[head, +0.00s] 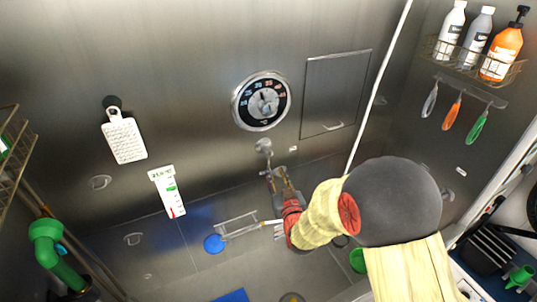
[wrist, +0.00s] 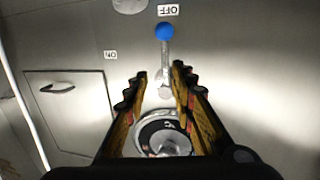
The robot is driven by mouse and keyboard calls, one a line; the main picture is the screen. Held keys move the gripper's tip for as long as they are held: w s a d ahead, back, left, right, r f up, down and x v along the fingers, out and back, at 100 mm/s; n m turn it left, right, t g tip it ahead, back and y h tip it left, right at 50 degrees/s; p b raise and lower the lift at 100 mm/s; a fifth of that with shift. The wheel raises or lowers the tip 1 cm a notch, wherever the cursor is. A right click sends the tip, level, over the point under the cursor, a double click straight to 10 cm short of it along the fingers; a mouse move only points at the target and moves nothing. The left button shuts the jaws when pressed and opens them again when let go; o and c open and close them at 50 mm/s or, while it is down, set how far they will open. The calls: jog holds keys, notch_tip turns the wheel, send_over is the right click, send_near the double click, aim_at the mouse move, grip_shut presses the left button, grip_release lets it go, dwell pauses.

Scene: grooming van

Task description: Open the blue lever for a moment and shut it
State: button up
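The blue lever shows in the wrist view with its blue knob (wrist: 165,31) at the end of a thin metal stem. The stem runs to a round pivot on the steel wall and points at the OFF label (wrist: 168,10). The ON label (wrist: 110,54) is to the left in that view. My gripper (wrist: 160,72) is open, its two fingers apart on either side of the pivot end of the stem in the picture. I cannot tell whether they touch it. In the head view my gripper (head: 275,171) is just below the pivot (head: 263,147); the knob is hidden there.
A round dial gauge (head: 262,101) is above the pivot, and a wall hatch (head: 335,92) to its right. A thin white pole (head: 380,80) runs down the wall. A wire rack (head: 237,226) and a blue disc (head: 213,243) are lower left of my gripper.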

aim_at(269, 163)
jog(key=shift+t, duration=0.4)
jog(key=w, duration=0.2)
jog(key=w+a+p, duration=0.1)
jog(key=w, duration=0.2)
jog(key=w+a, duration=0.1)
jog(key=w, duration=0.1)
jog(key=shift+w+a+f+p, duration=0.15)
jog(key=shift+p, duration=0.2)
jog(key=c, duration=0.3)
grip_shut()
